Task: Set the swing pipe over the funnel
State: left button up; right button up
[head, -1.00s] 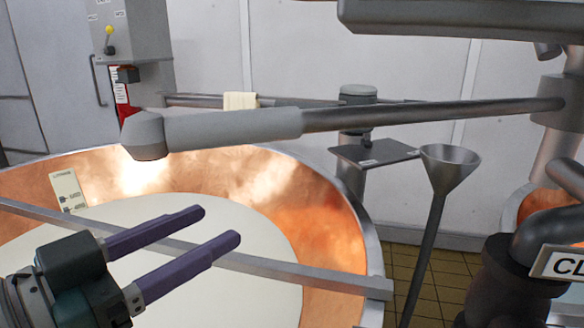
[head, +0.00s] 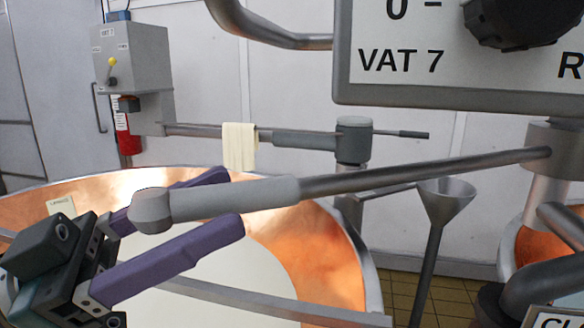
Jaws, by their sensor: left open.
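The swing pipe (head: 410,174) is a steel tube with a grey sleeve and a down-turned elbow at its left end. It reaches from a post at right out over the copper vat (head: 335,245). Its elbow is left of the funnel, not above it. The steel funnel (head: 446,198) stands on a thin stem to the right of the vat, its rim just below the pipe in the picture. My left gripper (head: 222,206) is open, with one purple finger behind the sleeve and one in front and below. I cannot tell whether they touch it. My right gripper is not in view.
A large VAT 7 panel (head: 460,60) with a black knob hangs at upper right. A rail with a cream cloth (head: 240,147) runs behind the vat. A flat steel bar (head: 270,300) crosses the vat low in front. Pale wall panels close off the back.

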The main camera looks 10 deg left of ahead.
pick_arm(q)
jog(key=shift+x, duration=1.25)
jog(key=c, duration=0.9)
grip_shut()
jog(key=shift+r+p, duration=0.25)
jog(key=shift+p, duration=0.05)
